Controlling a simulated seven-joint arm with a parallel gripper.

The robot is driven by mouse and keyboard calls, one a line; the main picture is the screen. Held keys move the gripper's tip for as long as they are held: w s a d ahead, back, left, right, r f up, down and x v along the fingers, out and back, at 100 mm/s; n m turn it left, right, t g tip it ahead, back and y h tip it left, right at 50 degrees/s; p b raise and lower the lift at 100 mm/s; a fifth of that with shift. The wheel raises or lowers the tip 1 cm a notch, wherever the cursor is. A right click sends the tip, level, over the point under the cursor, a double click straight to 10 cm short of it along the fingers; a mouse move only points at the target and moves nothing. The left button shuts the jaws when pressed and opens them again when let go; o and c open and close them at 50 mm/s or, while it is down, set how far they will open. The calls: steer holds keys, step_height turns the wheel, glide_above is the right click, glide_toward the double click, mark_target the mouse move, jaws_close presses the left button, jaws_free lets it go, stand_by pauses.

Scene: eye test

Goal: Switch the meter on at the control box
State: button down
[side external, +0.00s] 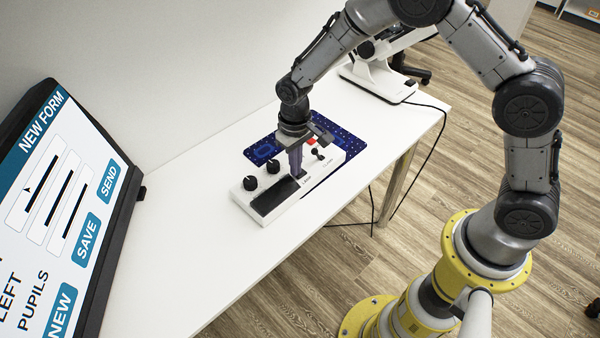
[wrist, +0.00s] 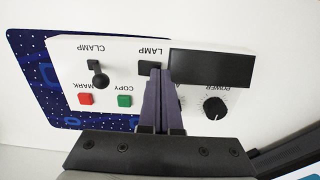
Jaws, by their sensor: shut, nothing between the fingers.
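The control box (side external: 300,196) is a white slab on the table. In the wrist view the box (wrist: 70,62) shows upside-down labels. Its dark, blank window (wrist: 212,68) lies beside a black switch labelled LAMP (wrist: 148,67). A black knob labelled POWER (wrist: 214,108) is below the window. There are also a CLAMP lever (wrist: 98,78), a red MARK button (wrist: 86,99) and a green COPY button (wrist: 125,101). My gripper (side external: 298,175) points down, shut and empty. In the wrist view its fingertips (wrist: 160,72) overlap the LAMP switch's edge; contact cannot be told. The fingers hide another label beginning with A.
A dark blue patterned mat (side external: 352,142) lies partly under the box. A large screen (side external: 75,200) stands at the left. A white instrument (side external: 378,82) with a cable stands at the far table end. The white table (side external: 190,250) is bare in front of the box.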

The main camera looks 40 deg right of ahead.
steer(key=shift+f, duration=0.3)
step_height(320, 180, up, 7)
stand_by(1.0)
